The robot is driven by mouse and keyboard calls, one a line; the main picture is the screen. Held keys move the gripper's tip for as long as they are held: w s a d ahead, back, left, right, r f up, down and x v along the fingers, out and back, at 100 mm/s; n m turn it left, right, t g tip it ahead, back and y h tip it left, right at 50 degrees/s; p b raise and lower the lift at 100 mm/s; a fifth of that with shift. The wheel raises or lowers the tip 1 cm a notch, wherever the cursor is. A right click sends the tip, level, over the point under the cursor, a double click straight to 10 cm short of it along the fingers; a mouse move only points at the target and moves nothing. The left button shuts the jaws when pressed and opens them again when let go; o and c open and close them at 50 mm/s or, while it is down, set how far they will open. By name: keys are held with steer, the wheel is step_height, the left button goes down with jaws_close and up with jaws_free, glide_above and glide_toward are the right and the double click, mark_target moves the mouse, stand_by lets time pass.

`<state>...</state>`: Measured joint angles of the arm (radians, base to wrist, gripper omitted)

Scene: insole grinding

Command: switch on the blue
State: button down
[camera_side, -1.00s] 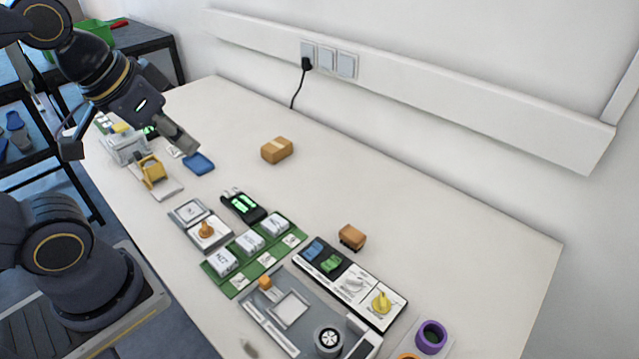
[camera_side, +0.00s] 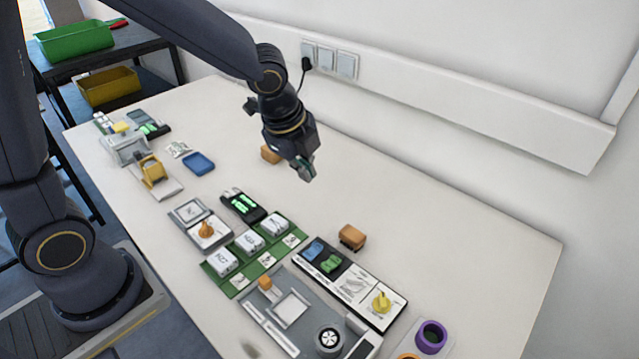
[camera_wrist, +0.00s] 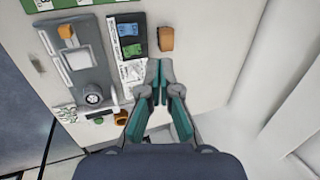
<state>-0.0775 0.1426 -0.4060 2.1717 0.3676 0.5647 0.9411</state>
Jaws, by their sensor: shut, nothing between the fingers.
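A blue rocker switch (camera_side: 313,250) sits at the far left end of a black-and-white control panel (camera_side: 398,303), beside a green rocker switch (camera_side: 331,263). The blue switch also shows in the wrist view (camera_wrist: 129,30), above the green one (camera_wrist: 132,50). Whether it is on or off cannot be told. My gripper (camera_side: 306,174) is shut and empty, up in the air beyond the panel, apart from the switch. In the wrist view its fingertips (camera_wrist: 159,66) are together, below and right of both switches.
An orange-brown box (camera_side: 352,236) stands close by the panel's far side. A yellow knob (camera_side: 381,302) sits on the panel's near end. A grey fixture (camera_side: 270,325) lies to the left, and a green tray with white blocks (camera_side: 238,280) beyond it. The table's right side is clear.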

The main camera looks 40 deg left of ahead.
steer(key=g, duration=0.2)
glide_above(318, 244)
steer(key=s, duration=0.3)
step_height(318, 244, down, 6)
steer(key=shift+d+r, duration=0.1)
steer(key=f, duration=0.4)
steer(key=w+f, duration=0.1)
steer(key=f, duration=0.4)
steer(key=w+f, duration=0.1)
steer(key=f, duration=0.3)
steer(key=shift+w+f, duration=0.25)
steer(key=shift+f, duration=0.1)
steer(key=shift+w+f+g, duration=0.2)
steer(key=shift+f+g, duration=0.1)
steer(key=shift+f, duration=0.1)
steer(key=shift+s, duration=0.1)
